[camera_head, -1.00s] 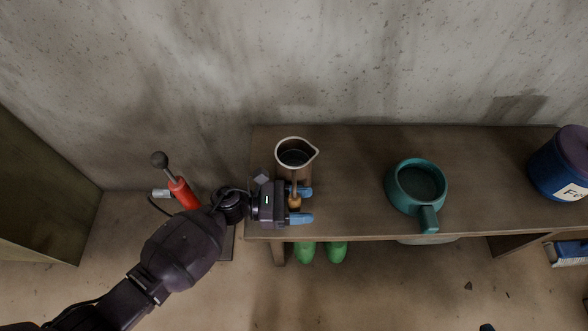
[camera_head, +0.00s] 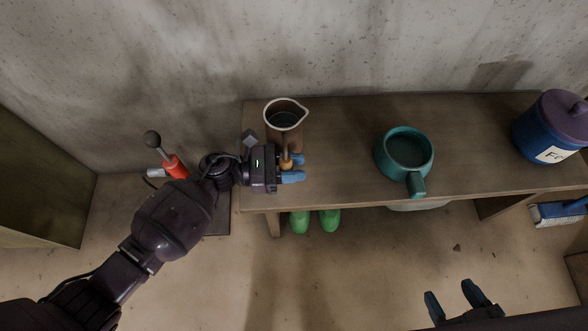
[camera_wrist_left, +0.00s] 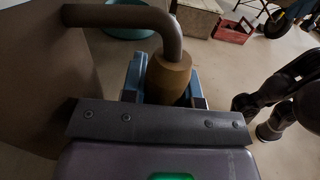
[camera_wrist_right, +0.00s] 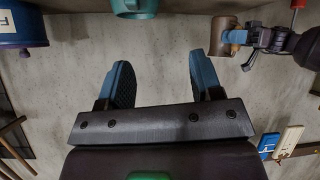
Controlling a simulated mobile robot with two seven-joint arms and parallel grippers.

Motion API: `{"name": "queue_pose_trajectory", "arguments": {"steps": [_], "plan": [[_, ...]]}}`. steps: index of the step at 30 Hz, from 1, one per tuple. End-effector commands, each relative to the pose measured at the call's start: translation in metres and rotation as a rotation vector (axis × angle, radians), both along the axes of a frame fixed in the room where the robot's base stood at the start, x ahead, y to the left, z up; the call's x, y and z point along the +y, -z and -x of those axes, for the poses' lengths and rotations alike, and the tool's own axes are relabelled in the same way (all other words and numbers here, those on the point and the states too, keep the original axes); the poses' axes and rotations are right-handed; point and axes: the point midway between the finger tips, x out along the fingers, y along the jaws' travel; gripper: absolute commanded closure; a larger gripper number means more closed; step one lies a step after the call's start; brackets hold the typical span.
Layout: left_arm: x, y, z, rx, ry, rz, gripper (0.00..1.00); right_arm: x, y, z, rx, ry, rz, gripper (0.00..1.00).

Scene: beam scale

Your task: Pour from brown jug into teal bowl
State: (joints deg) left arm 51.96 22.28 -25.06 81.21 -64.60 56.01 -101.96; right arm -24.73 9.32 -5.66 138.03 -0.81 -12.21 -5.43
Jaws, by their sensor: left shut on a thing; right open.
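The brown jug (camera_head: 285,132) stands upright at the left end of the bench, its spout to the right, with dark contents inside. My left gripper (camera_head: 289,168) is shut on the jug's handle (camera_wrist_left: 168,72), on its light brown grip part. The teal bowl (camera_head: 382,160) with a stubby handle stands on the bench to the right of the jug, apart from it. My right gripper (camera_head: 452,290) is open and empty, low in front of the bench. Its fingers show apart in the right wrist view (camera_wrist_right: 160,80).
A blue canister (camera_head: 535,138) with a purple lid stands at the bench's right end. The bench top (camera_head: 335,150) is clear between jug and bowl. Green boots (camera_head: 315,220) stand below its front edge. A red-bodied lever (camera_head: 176,166) is left of the bench.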

Motion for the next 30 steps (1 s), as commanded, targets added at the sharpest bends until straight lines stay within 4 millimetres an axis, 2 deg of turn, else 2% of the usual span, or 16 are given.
{"name": "queue_pose_trajectory", "arguments": {"steps": [1,3,9,15,21,30], "plan": [[0.000,-0.025,-0.004,-0.021,0.000,0.001,1.00,0.001,-0.008,-0.004,-0.003,-0.006,0.006,0.41],[0.000,-0.045,-0.004,-0.023,0.002,0.001,1.00,0.002,-0.010,-0.005,0.015,-0.014,0.018,0.41],[0.000,-0.096,-0.003,-0.022,0.001,0.002,1.00,0.004,-0.014,-0.005,0.070,-0.027,0.046,0.41],[0.000,-0.134,-0.002,-0.016,0.001,0.001,1.00,0.001,-0.014,-0.001,0.091,-0.006,0.030,0.41],[0.000,-0.155,-0.001,-0.009,0.000,0.001,1.00,-0.001,-0.012,0.003,0.104,0.009,0.019,0.41],[0.000,-0.161,-0.001,-0.003,0.000,0.001,1.00,-0.001,-0.011,0.005,0.110,0.015,0.014,0.41]]}}
